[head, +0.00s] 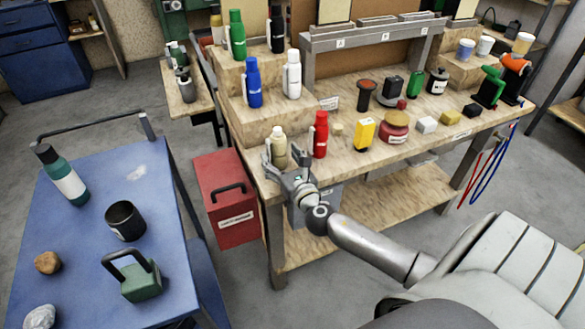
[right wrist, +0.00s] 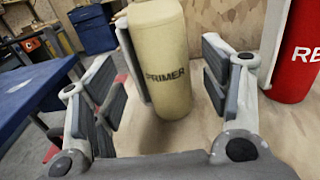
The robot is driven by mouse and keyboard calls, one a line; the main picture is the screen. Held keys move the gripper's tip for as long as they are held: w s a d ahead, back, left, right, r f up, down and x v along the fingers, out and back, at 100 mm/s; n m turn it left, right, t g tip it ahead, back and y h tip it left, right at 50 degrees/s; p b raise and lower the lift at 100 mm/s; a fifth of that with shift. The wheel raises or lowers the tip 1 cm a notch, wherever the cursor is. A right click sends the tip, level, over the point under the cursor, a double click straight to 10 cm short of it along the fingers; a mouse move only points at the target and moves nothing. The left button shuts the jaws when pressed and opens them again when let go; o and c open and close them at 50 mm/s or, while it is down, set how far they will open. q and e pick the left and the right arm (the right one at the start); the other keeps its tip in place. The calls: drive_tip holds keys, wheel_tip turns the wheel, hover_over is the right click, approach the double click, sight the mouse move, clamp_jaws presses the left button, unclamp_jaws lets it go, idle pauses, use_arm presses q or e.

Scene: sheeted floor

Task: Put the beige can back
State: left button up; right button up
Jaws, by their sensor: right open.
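The beige can (head: 278,146) stands upright at the front left of the workbench, on its lowest level. In the right wrist view the beige can (right wrist: 166,62) carries the word PRIMER, and its top is cut off. My right gripper (head: 283,166) is at the bench's front edge, just before the can. Its fingers (right wrist: 161,88) are open, one on each side of the can, with visible gaps. It holds nothing. My left gripper is not in view.
A red can (head: 320,135) stands close to the right of the beige can. Blue (head: 254,84) and white (head: 292,76) cans stand on the step behind, and a green one (head: 237,36) higher up. A blue cart (head: 90,190) stands at left, a red box (head: 226,195) beside the bench.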

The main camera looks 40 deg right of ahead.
drive_tip(key=b+v, duration=0.1)
drive_tip(key=v, duration=0.8)
drive_tip(key=shift+s, duration=0.2)
